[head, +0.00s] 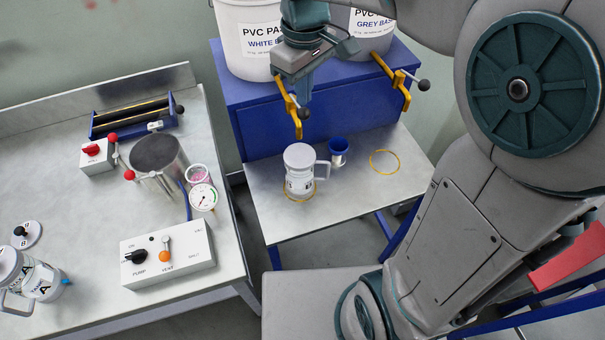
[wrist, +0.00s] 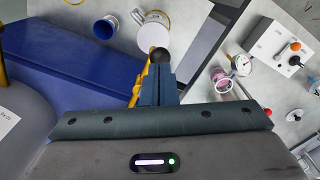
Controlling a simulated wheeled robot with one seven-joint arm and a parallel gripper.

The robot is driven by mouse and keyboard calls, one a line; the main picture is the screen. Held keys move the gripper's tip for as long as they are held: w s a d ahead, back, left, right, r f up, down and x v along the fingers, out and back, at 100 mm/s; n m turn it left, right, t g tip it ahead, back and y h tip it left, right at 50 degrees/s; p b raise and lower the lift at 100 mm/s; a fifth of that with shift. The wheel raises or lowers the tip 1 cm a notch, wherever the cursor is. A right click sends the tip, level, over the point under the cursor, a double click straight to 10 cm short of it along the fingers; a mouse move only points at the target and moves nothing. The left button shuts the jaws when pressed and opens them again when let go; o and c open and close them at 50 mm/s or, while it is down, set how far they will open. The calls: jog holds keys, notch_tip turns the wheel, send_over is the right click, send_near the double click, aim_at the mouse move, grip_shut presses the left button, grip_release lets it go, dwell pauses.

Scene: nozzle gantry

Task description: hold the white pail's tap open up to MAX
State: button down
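The white pail (head: 240,45), labelled as PVC paste white base, stands on the blue cabinet at the top. Its yellow tap (head: 287,92) hangs over the cabinet's front, with a black ball knob (head: 303,114) at the lever's end. My gripper (head: 304,96) points down beside the tap; its fingers look close together in the wrist view (wrist: 158,88). The knob (wrist: 160,55) shows just past the fingertips. I cannot tell whether the lever's stem is between them. A white mug (head: 299,168) stands upright below on a yellow ring. Its fill level and any MAX mark are unreadable.
A blue cup (head: 338,147) stands right of the mug; an empty yellow ring (head: 384,161) lies farther right. The grey-base pail (head: 368,38) has its own yellow tap (head: 393,78). A bench at left holds a pump box (head: 168,254), a steel pot (head: 158,160) and a gauge (head: 203,197).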

aim_at(304, 109)
jog(key=shift+f, duration=0.1)
jog(key=shift+f+b, duration=2.25)
jog(key=shift+f, duration=0.7)
jog(key=shift+r, duration=0.15)
dwell(4.8)
